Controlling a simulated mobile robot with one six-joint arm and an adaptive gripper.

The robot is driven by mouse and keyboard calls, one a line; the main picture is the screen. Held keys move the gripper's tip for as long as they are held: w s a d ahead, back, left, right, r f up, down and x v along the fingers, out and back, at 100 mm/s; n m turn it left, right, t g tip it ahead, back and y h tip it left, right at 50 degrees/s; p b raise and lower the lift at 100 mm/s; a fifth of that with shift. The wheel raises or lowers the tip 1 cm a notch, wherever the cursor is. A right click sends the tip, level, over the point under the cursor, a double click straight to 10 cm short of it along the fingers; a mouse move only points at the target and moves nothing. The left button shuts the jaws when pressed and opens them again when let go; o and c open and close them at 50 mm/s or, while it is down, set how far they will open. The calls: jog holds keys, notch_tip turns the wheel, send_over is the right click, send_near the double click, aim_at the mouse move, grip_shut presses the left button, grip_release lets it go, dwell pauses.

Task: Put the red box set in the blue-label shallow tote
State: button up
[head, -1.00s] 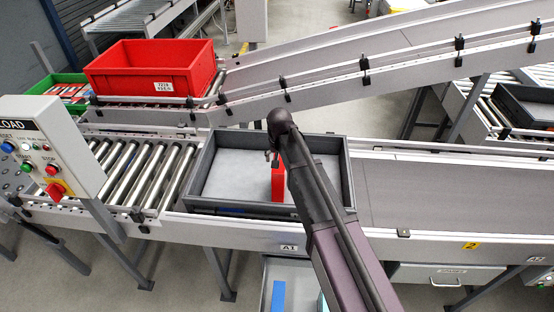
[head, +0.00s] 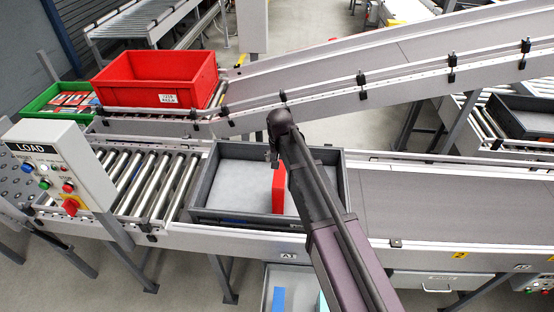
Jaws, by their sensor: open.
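The red box set (head: 278,190) stands upright inside a shallow dark grey tote (head: 200,185) on the conveyor. The tote has a light grey floor, and a bluish patch shows low on its front side, partly hidden and too small to read. My gripper (head: 273,160) is open at the upper left of the red box. My arm crosses in front of the right part of the box and tote, so the far fingers and any contact with the box cannot be made out.
A red crate (head: 150,92) stands behind, beside a green crate (head: 50,110) holding several items. The control box (head: 62,165) is at left, next to rollers. A grey bin (head: 300,275) with a blue piece sits below the conveyor. The belt right of the tote is clear.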

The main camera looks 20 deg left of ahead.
jog(key=shift+s+r+p, duration=0.1)
jog(key=shift+r+p, duration=0.5)
jog(key=shift+r, duration=0.25)
dwell(0.3)
jog(key=shift+d, duration=0.25)
jog(key=s+d+m, duration=0.1)
jog(key=s+d, duration=0.3)
jog(key=d, duration=0.9)
jog(key=s+d+m+g, duration=0.1)
jog(key=s+d, duration=0.3)
jog(key=d, duration=0.9)
jog(key=s+d, duration=0.4)
jog(key=d, duration=0.9)
jog(key=shift+d+m, duration=0.4)
jog(key=shift+f, duration=0.2)
